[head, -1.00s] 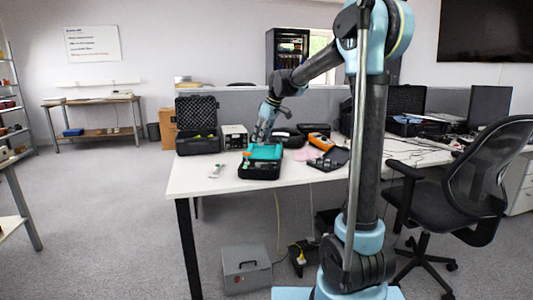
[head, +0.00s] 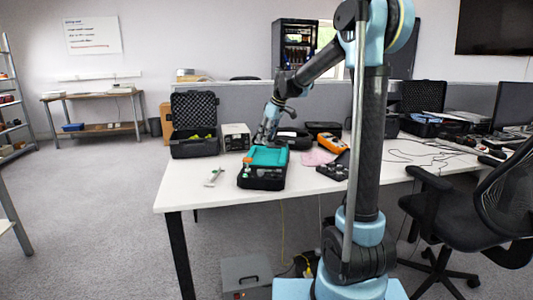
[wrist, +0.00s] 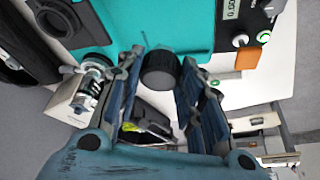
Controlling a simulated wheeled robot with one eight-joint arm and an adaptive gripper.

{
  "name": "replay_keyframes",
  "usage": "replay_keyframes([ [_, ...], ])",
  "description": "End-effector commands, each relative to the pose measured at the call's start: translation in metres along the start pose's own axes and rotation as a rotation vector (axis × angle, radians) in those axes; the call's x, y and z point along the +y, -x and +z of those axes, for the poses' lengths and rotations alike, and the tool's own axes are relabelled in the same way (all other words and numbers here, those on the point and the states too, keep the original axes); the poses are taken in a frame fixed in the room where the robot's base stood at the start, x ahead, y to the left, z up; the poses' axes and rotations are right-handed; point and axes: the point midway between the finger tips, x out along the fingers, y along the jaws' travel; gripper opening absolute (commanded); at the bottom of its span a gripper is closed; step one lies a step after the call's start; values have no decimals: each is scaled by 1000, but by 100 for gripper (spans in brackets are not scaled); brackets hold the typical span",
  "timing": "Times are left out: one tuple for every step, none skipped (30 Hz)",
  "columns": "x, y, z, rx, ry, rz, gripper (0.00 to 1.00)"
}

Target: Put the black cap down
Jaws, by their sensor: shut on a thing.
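A small dark round cap with a ridged side, the black cap (wrist: 160,71), sits between the fingertips of my gripper (wrist: 163,78) in the wrist view. My gripper is shut on it. In the head view my gripper (head: 265,138) is above the back of the teal-topped instrument (head: 268,157), and the cap is too small to make out. The instrument also fills the top of the wrist view (wrist: 150,28), with a display, knobs and an orange part at its right. I cannot tell how high the cap is above anything.
The white table (head: 205,195) has free room at its front left, around a small pale item (head: 214,177). An open black case (head: 194,143), a grey box (head: 236,137) and an orange meter (head: 331,143) stand behind. An office chair (head: 470,215) is at the right.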

Motion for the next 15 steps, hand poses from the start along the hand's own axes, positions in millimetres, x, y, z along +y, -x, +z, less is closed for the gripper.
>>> replay_keyframes([
  [0, -8, 3, 0, 0, 0, 10],
  [0, -12, 5, 0, 0, 0, 10],
  [0, -16, 7, 0, 0, 0, 10],
  [0, -18, 8, 0, 0, 0, 10],
  [0, -20, 9, 0, 0, 0, 10],
  [0, -23, 10, 0, 0, 0, 10],
  [0, -24, 10, 0, 0, 0, 10],
  [0, -25, 10, 0, 0, 0, 10],
  [0, -27, 11, 0, 0, 0, 10],
  [0, -29, 12, 0, 0, 0, 10],
  [0, -32, 13, 0, 0, 0, 10],
  [0, -36, 14, 0, 1, 0, 10],
  [-1, -40, 16, 0, 1, 0, 10],
  [-1, -44, 17, 0, 1, 0, 10],
  [-1, -49, 19, 0, 1, -1, 10],
])
